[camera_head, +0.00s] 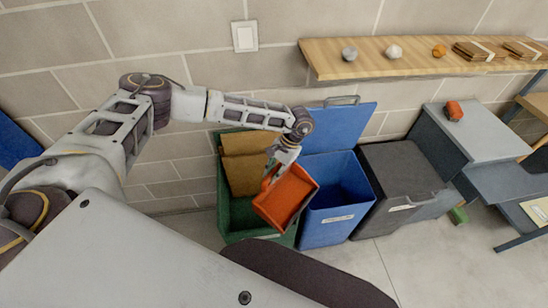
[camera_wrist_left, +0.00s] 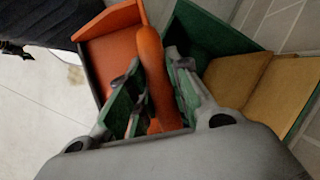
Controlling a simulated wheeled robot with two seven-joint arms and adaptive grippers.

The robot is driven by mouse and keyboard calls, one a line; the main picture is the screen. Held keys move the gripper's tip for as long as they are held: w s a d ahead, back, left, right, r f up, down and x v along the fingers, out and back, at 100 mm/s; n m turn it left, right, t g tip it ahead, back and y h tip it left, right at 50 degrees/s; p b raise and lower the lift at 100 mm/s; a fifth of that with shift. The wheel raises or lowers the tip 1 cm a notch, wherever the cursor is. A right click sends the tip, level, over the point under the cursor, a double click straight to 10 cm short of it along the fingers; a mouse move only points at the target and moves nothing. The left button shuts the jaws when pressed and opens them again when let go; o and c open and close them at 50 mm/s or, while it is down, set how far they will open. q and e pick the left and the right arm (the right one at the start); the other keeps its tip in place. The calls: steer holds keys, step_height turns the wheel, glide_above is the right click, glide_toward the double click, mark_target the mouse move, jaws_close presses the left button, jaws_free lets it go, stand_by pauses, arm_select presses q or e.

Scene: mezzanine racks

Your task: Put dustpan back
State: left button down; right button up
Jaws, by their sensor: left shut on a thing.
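The orange dustpan (camera_head: 286,198) hangs from my left gripper (camera_head: 277,167), over the front right part of the green bin and beside the blue bin. In the left wrist view the jaws (camera_wrist_left: 155,90) are closed around the dustpan's orange handle (camera_wrist_left: 152,65), and its pan (camera_wrist_left: 108,42) is behind and to the left. The dustpan is tilted. My right gripper is not in view.
The green bin (camera_head: 226,205) holds brown cardboard (camera_head: 243,165). The blue bin (camera_head: 330,215) has its lid (camera_head: 345,125) raised. A dark grey bin (camera_head: 385,205) stands to its right. A wooden shelf (camera_head: 340,62) with small items is on the wall. Grey steps (camera_head: 475,135) are at right.

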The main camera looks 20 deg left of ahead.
mark_target(267, 198)
arm_select(q)
steer(key=s+f, duration=0.1)
steer(key=f, duration=0.2)
steer(key=f+n, duration=0.1)
steer(key=f, duration=0.3)
steer(key=s+f+n, duration=0.1)
steer(key=f, duration=0.2)
steer(key=shift+s+a+f+g, duration=0.15)
steer(key=shift+s+a+g, duration=0.1)
steer(key=shift+s+g, duration=0.1)
